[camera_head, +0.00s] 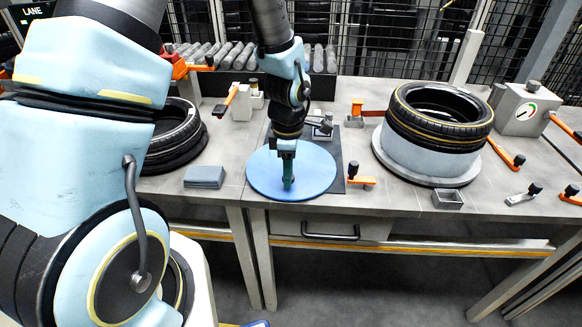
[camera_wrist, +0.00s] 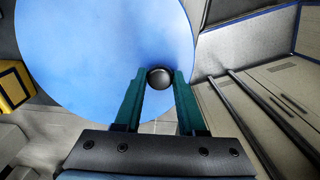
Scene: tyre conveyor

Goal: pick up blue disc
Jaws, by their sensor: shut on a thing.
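The blue disc (camera_head: 312,172) is a flat round plate above the dark mat at the front edge of the table in the head view. In the wrist view the blue disc (camera_wrist: 100,60) fills the upper left and middle. My gripper (camera_head: 288,180) points down over the disc's front half. In the wrist view my gripper (camera_wrist: 159,80) has its two green fingers shut on a round dark knob (camera_wrist: 159,77) on the disc. Whether the disc touches the mat is hard to tell.
A tyre (camera_head: 440,115) sits on a pale round stand (camera_head: 425,155) to the right. Another tyre (camera_head: 175,130) lies at the left, partly behind my arm. A grey block (camera_head: 205,177), orange-handled clamps (camera_head: 362,180) and a gauge box (camera_head: 528,112) also stand on the table (camera_head: 330,205).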

